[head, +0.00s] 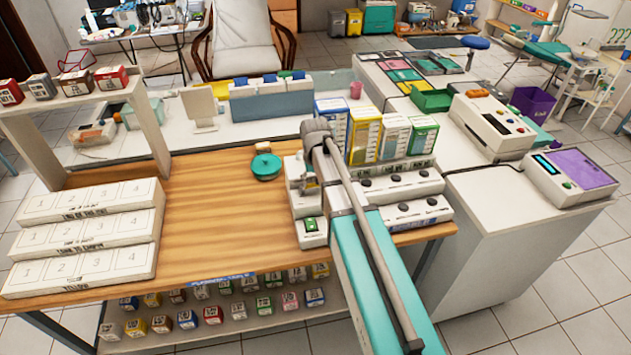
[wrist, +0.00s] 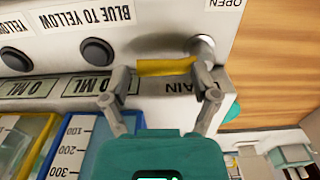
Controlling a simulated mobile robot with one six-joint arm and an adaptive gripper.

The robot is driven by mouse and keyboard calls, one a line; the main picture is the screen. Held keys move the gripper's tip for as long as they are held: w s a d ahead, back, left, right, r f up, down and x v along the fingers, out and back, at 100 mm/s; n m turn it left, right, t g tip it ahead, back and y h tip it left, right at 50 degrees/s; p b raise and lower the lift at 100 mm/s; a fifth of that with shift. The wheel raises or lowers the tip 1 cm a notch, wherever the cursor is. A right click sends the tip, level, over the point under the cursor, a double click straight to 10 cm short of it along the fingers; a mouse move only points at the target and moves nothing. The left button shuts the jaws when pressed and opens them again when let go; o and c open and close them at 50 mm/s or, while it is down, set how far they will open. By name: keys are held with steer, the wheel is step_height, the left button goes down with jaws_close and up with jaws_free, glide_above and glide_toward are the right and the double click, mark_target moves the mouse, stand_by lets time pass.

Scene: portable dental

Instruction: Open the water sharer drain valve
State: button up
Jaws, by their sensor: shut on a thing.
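The water sharer (head: 405,196) is a white unit with round black knobs at the right end of the wooden table, with coloured, graduated containers (head: 364,133) standing on it. In the wrist view its white face (wrist: 150,25) carries a yellow valve lever (wrist: 165,67) beside a grey metal fitting (wrist: 203,46). A partly covered label ending in "AIN" is beside the lever, and "OPEN" is printed near the top edge. My gripper (wrist: 165,82) is shut on the yellow lever, with one finger at each end. In the head view my arm hides most of this area.
A teal round lidded item (head: 265,167) sits on the table left of the unit. Stacked white numbered boxes (head: 85,235) and a shelf stand at the left. Two devices (head: 570,178) occupy the right counter. The middle of the wooden table (head: 215,210) is clear.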

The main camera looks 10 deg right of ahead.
steer(key=shift+s+d+f, duration=0.1)
steer(key=shift+s+d, duration=0.05)
steer(key=shift+s, duration=0.05)
steer(key=s+m, duration=0.1)
steer(key=m, duration=0.1)
steer(key=s+m, duration=0.1)
steer(key=m, duration=0.1)
steer(key=shift+m, duration=0.4)
steer(key=shift+o, duration=0.3)
steer(key=m, duration=0.2)
steer(key=s+a+m, duration=0.1)
steer(key=m, duration=0.1)
steer(key=shift+s+a, duration=0.1)
steer(key=shift+a, duration=0.05)
steer(key=m, duration=0.1)
steer(key=a+m, duration=0.1)
steer(key=m, duration=0.1)
steer(key=s+m, duration=0.1)
steer(key=m, duration=0.1)
steer(key=shift+a, duration=0.25)
steer(key=shift+a+m, duration=0.4)
steer(key=shift+m, duration=0.7)
steer(key=shift+a+m, duration=0.4)
steer(key=shift+m, duration=0.7)
steer(key=o, duration=0.9)
steer(key=shift+f, duration=0.1)
steer(key=shift+w, duration=0.1)
